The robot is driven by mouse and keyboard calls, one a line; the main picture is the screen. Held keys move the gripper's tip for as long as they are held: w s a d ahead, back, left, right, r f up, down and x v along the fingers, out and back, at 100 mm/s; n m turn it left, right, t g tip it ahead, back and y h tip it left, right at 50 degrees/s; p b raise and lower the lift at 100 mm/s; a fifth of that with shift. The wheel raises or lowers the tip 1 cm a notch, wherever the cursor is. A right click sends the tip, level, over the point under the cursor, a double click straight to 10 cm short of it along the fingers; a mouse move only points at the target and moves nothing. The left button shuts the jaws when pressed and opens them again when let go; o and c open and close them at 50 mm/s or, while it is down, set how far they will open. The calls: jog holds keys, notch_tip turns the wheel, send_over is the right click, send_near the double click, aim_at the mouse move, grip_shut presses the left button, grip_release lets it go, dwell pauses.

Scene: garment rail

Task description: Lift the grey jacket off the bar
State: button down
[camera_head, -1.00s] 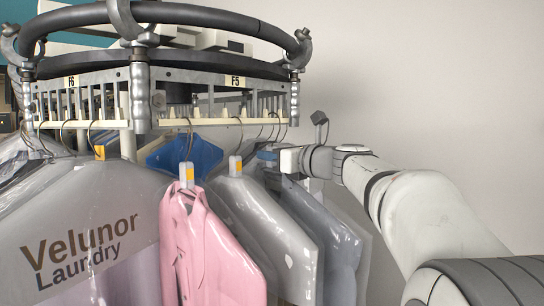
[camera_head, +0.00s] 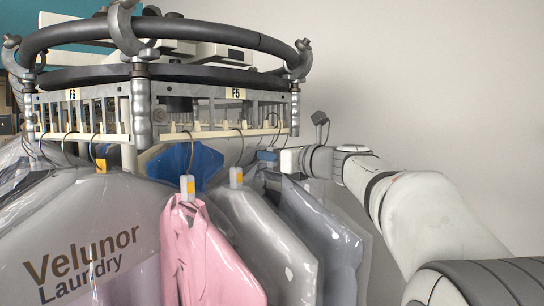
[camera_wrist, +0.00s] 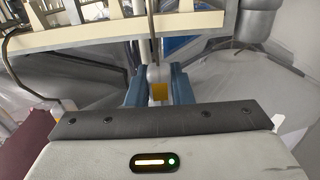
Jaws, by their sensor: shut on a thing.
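My gripper (camera_head: 268,158) has blue fingers and reaches in from the right, just below the bar of the rail. In the wrist view the fingers (camera_wrist: 157,86) are shut on the pale neck of a hanger (camera_wrist: 157,74) with an orange tag. A metal hook rises from this neck past the cream bar (camera_wrist: 95,36). Below my gripper in the head view hangs a dark grey jacket (camera_head: 332,243) in clear film, apparently the held one. Its shoulders are partly hidden by my gripper and the neighbouring garment. Whether the hook rests on the bar is unclear.
A lighter grey garment (camera_head: 272,240) hangs close on the left, then a pink one (camera_head: 205,255) and a large bagged one marked Velunor Laundry (camera_head: 85,225). A blue garment (camera_head: 186,162) hangs behind. The slotted rail (camera_head: 215,108) is close above. The right side is free.

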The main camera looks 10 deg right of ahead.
jog(key=shift+s+d+r, duration=0.1)
jog(key=shift+s+r, duration=0.05)
jog(key=shift+b+v, duration=0.5)
jog(key=shift+v, duration=2.9)
jog(key=shift+v, duration=3)
jog(key=p+v, duration=0.5)
jog(key=v, duration=2.3)
jog(key=shift+s+d+p, duration=0.25)
jog(key=shift+d+p, duration=0.1)
jog(key=shift+p, duration=0.05)
